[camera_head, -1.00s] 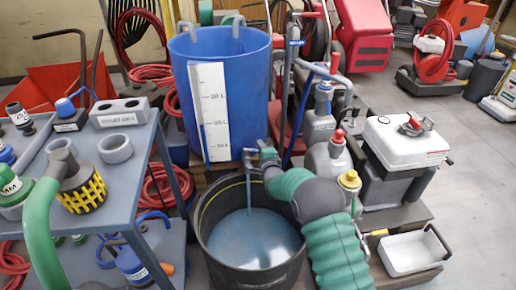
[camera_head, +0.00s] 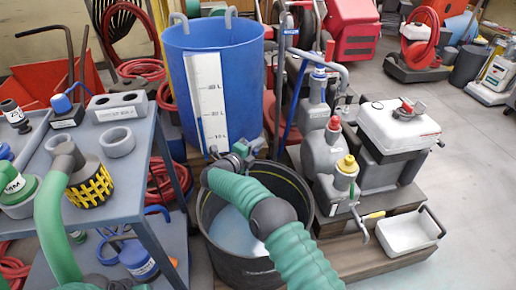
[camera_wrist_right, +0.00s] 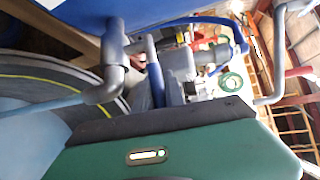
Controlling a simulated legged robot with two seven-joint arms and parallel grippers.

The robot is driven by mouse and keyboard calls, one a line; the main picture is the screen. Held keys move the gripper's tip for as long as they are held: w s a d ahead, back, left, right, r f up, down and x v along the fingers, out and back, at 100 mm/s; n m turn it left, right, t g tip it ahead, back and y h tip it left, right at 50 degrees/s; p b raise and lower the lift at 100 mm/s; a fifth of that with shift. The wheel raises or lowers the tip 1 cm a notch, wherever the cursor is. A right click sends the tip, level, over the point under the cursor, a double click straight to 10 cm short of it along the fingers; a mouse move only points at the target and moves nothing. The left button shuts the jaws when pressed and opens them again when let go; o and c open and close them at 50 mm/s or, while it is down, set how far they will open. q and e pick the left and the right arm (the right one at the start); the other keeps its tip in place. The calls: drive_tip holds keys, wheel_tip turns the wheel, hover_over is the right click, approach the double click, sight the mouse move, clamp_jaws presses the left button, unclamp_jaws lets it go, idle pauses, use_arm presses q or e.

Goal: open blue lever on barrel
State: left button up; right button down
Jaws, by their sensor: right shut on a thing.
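The blue barrel (camera_head: 243,75), with a white litre scale (camera_head: 207,105), stands behind the black tub (camera_head: 305,215). Its grey tap also shows in the wrist view as a pipe elbow (camera_wrist_right: 112,75), with a pale blue stream (camera_wrist_right: 40,107) leaving it toward the tub. A blue upright piece (camera_wrist_right: 155,75), apparently the lever, is beside the elbow. My right gripper (camera_head: 236,155) is at the tap, low on the barrel's front, shut on what seems to be this lever. My forearm hides much of the contact. My left gripper is out of view.
A grey table (camera_head: 150,160) with hose fittings and a green hose (camera_head: 50,225) stands at the left. A pump with yellow and red caps (camera_head: 335,150) and a white-topped engine (camera_head: 400,130) stand close at the right.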

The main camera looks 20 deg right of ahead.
drive_tip(key=shift+s+a+f+m+g+h+b, duration=0.2)
drive_tip(key=shift+a+f+m+g+h+b, duration=0.15)
drive_tip(key=shift+m+g+b, duration=0.4)
drive_tip(key=shift+r, duration=0.2)
drive_tip(key=c, duration=1.5)
unclamp_jaws()
drive_tip(key=shift+f, duration=0.1)
drive_tip(key=shift+o, duration=0.5)
drive_tip(key=shift+d, duration=0.1)
